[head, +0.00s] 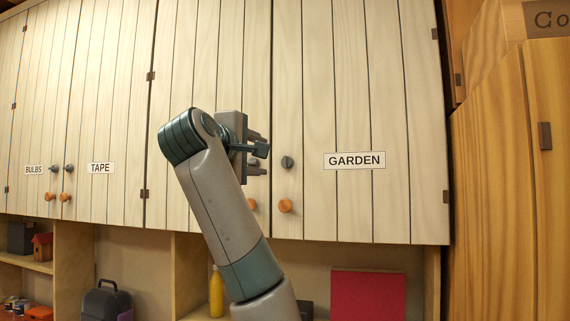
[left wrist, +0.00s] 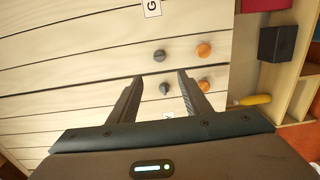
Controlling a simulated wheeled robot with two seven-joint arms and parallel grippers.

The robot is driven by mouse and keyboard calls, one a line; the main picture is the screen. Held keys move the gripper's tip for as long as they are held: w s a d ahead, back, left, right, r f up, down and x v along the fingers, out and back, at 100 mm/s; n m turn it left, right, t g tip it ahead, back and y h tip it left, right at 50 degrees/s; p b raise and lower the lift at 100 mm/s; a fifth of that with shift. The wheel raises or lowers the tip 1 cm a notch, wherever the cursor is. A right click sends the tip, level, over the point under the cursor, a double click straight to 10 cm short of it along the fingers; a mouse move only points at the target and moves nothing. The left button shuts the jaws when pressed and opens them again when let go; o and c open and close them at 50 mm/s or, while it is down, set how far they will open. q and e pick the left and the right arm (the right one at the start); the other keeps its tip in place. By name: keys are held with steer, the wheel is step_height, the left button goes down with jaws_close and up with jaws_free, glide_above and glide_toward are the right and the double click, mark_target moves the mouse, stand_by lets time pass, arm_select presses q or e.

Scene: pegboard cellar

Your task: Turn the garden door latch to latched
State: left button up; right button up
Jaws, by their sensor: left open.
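The garden door (head: 345,110) is pale planked wood and looks closed, with a GARDEN label (head: 354,160). Its latch is a small dark grey knob (head: 287,162) near the door's left edge, above an orange round knob (head: 285,206). I cannot tell surely which way the latch is turned. My left gripper (head: 259,152) is open and empty, just left of the garden latch. In the left wrist view the garden latch (left wrist: 160,56) lies beyond the fingertips of my left gripper (left wrist: 160,76), apart from them. My right gripper is not in view.
The neighbouring door's latch (left wrist: 164,88) shows between the fingers in the left wrist view, with its orange knob (left wrist: 203,85) beside it. BULBS (head: 34,170) and TAPE (head: 101,168) doors are at left. Below are shelves with a yellow bottle (head: 216,292) and a red panel (head: 368,295).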

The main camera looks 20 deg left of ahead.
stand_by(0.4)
arm_select(q)
steer(key=p, duration=1)
glide_toward(284, 162)
steer(key=w, duration=0.7)
steer(key=shift+w+d+r, duration=0.15)
steer(key=shift+w, duration=0.85)
steer(key=c, duration=1)
